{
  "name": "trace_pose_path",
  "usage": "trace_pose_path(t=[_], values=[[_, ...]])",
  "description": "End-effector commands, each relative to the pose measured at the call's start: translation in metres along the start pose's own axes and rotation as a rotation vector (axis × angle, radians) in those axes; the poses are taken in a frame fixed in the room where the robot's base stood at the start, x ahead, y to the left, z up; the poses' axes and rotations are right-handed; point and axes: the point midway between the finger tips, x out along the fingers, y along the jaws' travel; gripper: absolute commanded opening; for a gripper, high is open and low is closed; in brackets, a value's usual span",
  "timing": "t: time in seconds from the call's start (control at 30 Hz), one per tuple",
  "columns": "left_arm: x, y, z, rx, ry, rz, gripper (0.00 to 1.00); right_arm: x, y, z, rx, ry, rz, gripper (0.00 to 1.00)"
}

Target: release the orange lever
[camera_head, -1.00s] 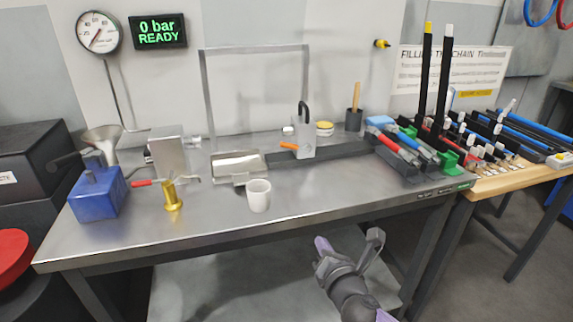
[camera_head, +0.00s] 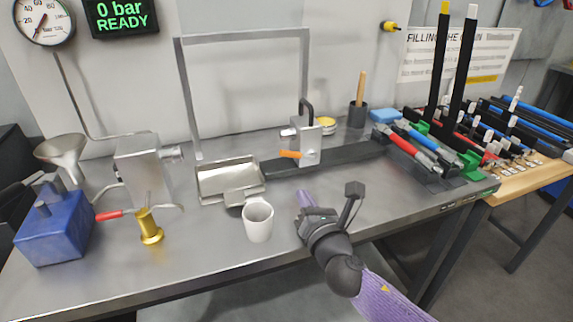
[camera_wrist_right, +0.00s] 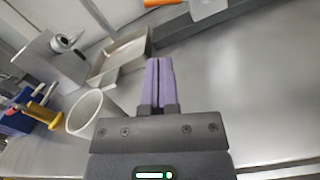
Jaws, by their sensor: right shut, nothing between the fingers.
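The orange lever (camera_head: 290,154) sticks out to the left from a grey clamp block (camera_head: 312,146) with a black curved handle, on a dark rail at the back of the steel bench. It also shows at the top edge of the right wrist view (camera_wrist_right: 160,3), partly cut off. My right gripper (camera_head: 305,197) is above the front part of the bench, nearer me than the lever and apart from it. Its purple fingers (camera_wrist_right: 158,82) are together with nothing between them. My left gripper is not in view.
A white cup (camera_head: 258,222) stands just left of my right gripper. A metal tray (camera_head: 228,178) is behind it. A brass piece (camera_head: 150,228) and a blue box (camera_head: 55,228) are at the left. Tools (camera_head: 410,148) lie at the right. The bench right of my gripper is clear.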

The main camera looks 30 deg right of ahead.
Motion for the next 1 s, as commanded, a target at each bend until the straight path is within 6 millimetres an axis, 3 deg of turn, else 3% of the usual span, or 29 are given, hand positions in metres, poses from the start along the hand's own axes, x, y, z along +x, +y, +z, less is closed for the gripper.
trace_pose_path(t=[0.2, 0.5, 0.7, 1.0], values=[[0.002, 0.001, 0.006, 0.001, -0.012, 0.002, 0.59, 0.008, 0.0, -0.001, 0.0, -0.001, 0.001, 0.0], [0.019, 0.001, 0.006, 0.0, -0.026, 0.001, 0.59, 0.068, -0.001, -0.002, 0.0, -0.002, -0.001, 0.0], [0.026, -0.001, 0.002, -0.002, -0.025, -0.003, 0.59, 0.094, -0.001, -0.002, 0.001, 0.0, -0.001, 0.0], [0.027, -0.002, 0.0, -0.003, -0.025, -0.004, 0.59, 0.1, 0.0, 0.0, 0.001, 0.0, 0.0, 0.0]])
